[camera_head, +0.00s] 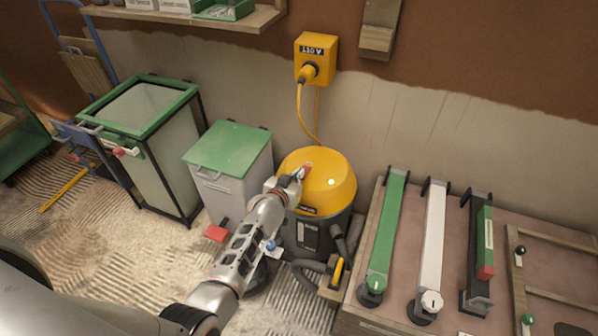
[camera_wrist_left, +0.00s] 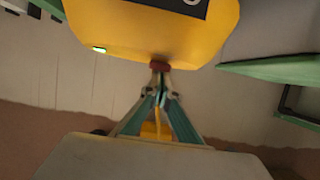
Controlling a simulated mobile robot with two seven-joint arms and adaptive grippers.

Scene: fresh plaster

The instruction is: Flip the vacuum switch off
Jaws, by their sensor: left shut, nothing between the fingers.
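The vacuum (camera_head: 335,190) has a yellow lid and a dark body and stands on the floor by the wall. A small light (camera_head: 331,182) glows on its lid; it shows green in the left wrist view (camera_wrist_left: 99,49). The small red switch (camera_head: 306,170) is on the lid, partly hidden by my gripper; it also shows in the left wrist view (camera_wrist_left: 160,65). My left gripper (camera_head: 298,176) is shut and empty, its fingertips (camera_wrist_left: 160,75) at the switch, touching or very near it. I cannot tell which way the switch is set. My right gripper is not in view.
A yellow 110 V wall box (camera_head: 316,50) has a plug and yellow cable above the vacuum. A green-lidded grey bin (camera_head: 229,155) stands close on the left. A bench (camera_head: 358,282) with green and white bars stands on the right. A hose lies in front.

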